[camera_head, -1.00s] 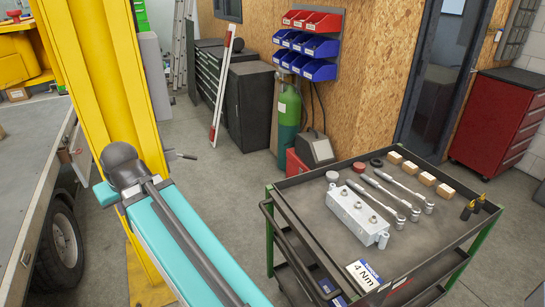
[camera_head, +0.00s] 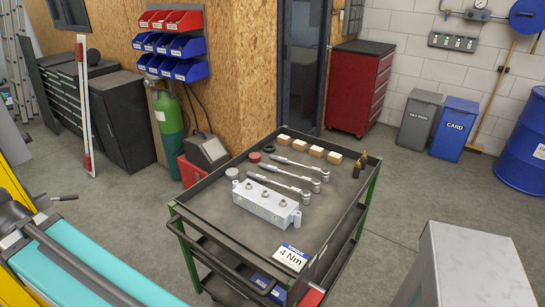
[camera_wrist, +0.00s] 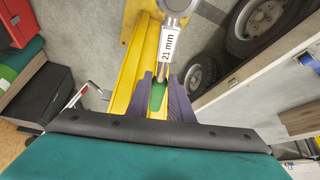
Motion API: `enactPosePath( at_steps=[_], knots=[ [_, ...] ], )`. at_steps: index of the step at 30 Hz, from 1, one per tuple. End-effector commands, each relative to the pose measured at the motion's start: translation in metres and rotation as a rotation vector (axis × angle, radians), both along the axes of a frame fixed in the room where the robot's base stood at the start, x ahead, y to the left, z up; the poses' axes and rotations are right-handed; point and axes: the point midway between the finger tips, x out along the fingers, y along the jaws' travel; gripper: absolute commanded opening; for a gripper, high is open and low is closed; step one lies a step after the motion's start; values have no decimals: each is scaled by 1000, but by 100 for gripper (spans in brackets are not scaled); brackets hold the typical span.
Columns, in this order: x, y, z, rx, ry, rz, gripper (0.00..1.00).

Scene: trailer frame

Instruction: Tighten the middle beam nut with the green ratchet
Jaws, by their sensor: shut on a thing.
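In the wrist view my gripper (camera_wrist: 161,97) is shut on the green handle of the green ratchet (camera_wrist: 158,96). The ratchet points away from me; its round metal head is cut off at the top edge. A white "21 mm" tag (camera_wrist: 168,46) shows on it. Behind it is a yellow beam (camera_wrist: 130,75). I cannot make out the middle beam nut in either current view. In the head view my gripper is out of frame and only my teal arm shows at lower left.
A dark cart (camera_head: 228,213) holds a metal block (camera_head: 265,205) with studs, three silver ratchets (camera_head: 280,174), small wooden blocks and a "4 Nm" card (camera_head: 291,257). A grey-white box (camera_head: 470,270) stands at lower right. Trailer wheels (camera_wrist: 255,22) show in the wrist view.

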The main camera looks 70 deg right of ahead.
Motion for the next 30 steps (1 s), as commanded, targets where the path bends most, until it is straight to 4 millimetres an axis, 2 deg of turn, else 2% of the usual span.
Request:
enactPosePath(
  at_steps=[4, 8, 20, 30],
  knots=[
    [4, -14, 0, 1, 1, -33, 0],
    [9, -41, -1, 2, 5, -94, 0],
    [13, -174, -9, 8, 16, -387, 0],
    [-8, -293, -19, 14, 22, -642, 0]
  ],
)
